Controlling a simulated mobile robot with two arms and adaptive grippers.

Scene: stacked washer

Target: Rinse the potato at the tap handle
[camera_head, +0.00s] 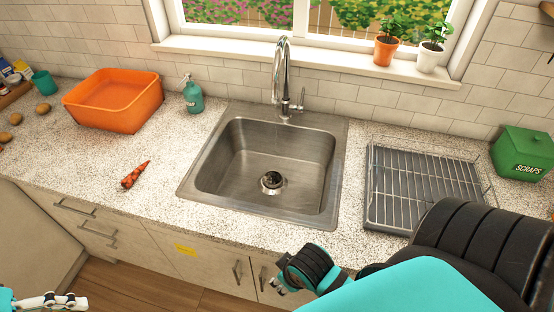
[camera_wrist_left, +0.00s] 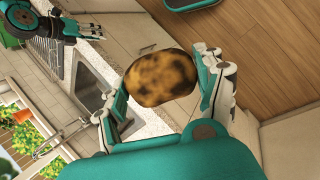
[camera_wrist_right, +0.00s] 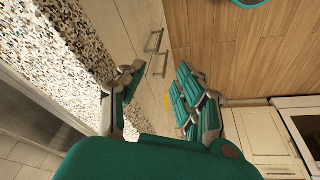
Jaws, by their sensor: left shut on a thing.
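A brown potato with dark dirt patches (camera_wrist_left: 160,77) sits between the fingers of my left gripper (camera_wrist_left: 163,88), which is shut on it. In the head view only part of the left gripper (camera_head: 48,302) shows at the bottom left corner, and the potato is out of that view. The chrome tap (camera_head: 281,75) stands behind the steel sink (camera_head: 205,150), with its tap handle (camera_head: 300,101) on the right side. No water shows. My right gripper (camera_head: 288,275) is at the counter's front edge, below the sink; its fingers are apart and empty in the right wrist view (camera_wrist_right: 155,95).
An orange tub (camera_head: 113,112), a soap bottle (camera_head: 193,95) and a dirty carrot (camera_head: 135,174) are left of the sink. Several loose potatoes (camera_head: 43,107) lie farther left. A drying rack (camera_head: 420,188) and a green scraps bin (camera_head: 523,153) are to the right.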

